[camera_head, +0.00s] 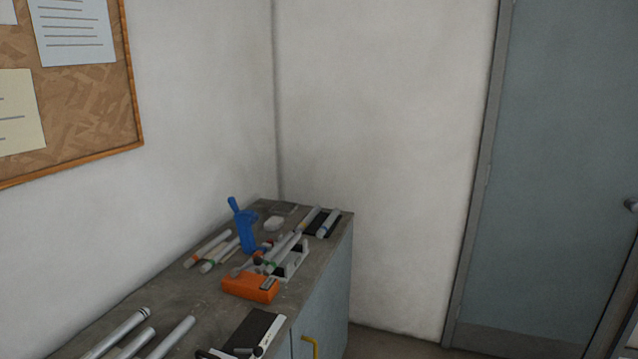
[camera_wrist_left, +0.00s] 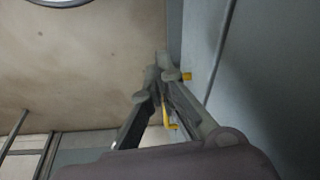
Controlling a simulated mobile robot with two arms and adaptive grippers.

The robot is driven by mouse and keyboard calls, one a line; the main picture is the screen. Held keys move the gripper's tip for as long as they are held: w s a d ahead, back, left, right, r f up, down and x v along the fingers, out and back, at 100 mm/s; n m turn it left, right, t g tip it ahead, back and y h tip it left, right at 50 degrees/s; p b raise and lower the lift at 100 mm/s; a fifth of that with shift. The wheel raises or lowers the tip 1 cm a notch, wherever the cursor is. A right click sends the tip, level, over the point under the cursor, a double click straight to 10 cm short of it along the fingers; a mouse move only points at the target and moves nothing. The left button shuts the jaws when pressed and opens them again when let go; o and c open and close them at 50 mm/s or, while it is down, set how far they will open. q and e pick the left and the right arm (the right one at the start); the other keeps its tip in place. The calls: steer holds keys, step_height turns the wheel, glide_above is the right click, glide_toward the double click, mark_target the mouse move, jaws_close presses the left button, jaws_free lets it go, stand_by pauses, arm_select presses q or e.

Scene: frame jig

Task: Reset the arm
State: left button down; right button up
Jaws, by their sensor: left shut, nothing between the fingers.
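My left gripper (camera_wrist_left: 160,62) shows in the left wrist view. Its two grey fingers come together at the tips, with nothing between them. It hangs beside a blue-grey cabinet front (camera_wrist_left: 245,75), with the beige floor (camera_wrist_left: 90,70) behind it. A yellow handle (camera_wrist_left: 168,118) shows between the fingers, partly hidden by them; whether they touch it I cannot tell. Neither gripper can be made out in the head view. My right gripper is in no view.
In the head view, a cabinet (camera_head: 322,285) carries grey tubes (camera_head: 173,337), a blue tool (camera_head: 246,230), an orange block (camera_head: 248,288), a white holder (camera_head: 292,262) and a black plate (camera_head: 255,330). A yellow handle (camera_head: 311,342) is on its front. A grey-blue door (camera_head: 560,180) stands right.

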arm_select(q)
steer(key=s+a+f+b, duration=0.15)
steer(key=s+f, duration=0.25)
steer(key=f, duration=0.5)
steer(key=s+f+g+b, duration=0.15)
steer(key=s+f, duration=0.25)
steer(key=f, duration=0.6)
steer(key=s+f+b, duration=0.2)
steer(key=s+f, duration=0.2)
steer(key=f, duration=0.5)
arm_select(e)
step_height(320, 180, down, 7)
steer(key=b, duration=0.1)
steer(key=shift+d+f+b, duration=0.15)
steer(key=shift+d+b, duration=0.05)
steer(key=shift+b, duration=0.1)
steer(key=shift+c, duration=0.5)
arm_select(q)
steer(key=s+a+f, duration=0.2)
steer(key=s+f, duration=0.4)
steer(key=s, duration=0.1)
steer(key=shift+s+f, duration=0.2)
steer(key=shift+s, duration=0.2)
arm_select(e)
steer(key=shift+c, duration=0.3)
arm_select(q)
steer(key=shift+s, duration=0.1)
